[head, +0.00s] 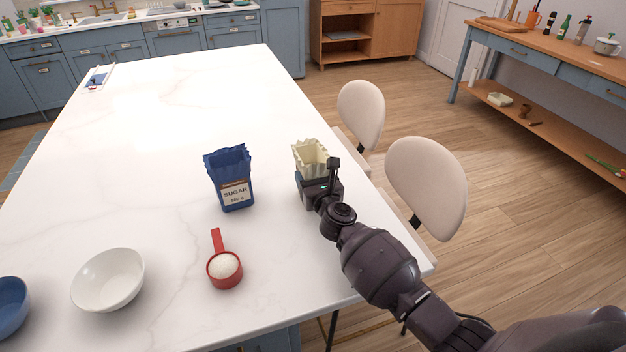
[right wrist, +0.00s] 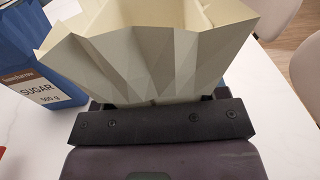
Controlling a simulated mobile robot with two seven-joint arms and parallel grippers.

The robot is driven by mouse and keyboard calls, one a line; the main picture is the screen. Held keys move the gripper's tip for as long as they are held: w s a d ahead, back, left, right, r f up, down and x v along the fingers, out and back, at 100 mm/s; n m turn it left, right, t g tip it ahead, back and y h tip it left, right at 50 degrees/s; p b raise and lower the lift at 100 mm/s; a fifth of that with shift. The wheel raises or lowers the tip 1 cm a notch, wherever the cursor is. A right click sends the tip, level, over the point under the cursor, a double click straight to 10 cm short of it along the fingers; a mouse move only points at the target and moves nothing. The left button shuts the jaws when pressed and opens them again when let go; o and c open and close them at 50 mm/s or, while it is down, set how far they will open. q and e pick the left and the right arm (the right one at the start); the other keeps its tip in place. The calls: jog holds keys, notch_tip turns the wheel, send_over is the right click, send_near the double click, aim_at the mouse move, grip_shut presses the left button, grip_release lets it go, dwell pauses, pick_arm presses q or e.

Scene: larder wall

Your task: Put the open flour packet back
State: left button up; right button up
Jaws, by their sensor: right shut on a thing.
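A cream packet with an open, jagged top (head: 309,155) stands upright at the right side of the white table; no label on it shows, so I take it for the flour packet. My right gripper (head: 311,186) is shut on its lower part. In the right wrist view the packet (right wrist: 150,55) rises above my right gripper (right wrist: 158,105), and its top is open. I cannot tell whether its base touches the table. My left gripper is not in view.
A blue open sugar packet (head: 229,180) stands left of the cream packet. A red scoop of white grains (head: 222,270), a white bowl (head: 108,280) and a blue bowl (head: 12,306) are nearer. Two chairs (head: 428,185) line the right edge. The table's far part is mostly clear.

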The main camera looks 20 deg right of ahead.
jog(key=shift+r, duration=0.1)
jog(key=o, duration=1.1)
jog(key=shift+r, duration=0.1)
jog(key=s+p, duration=0.1)
jog(key=s, duration=1.1)
jog(key=shift+d+p, duration=0.2)
jog(key=shift+p, duration=0.1)
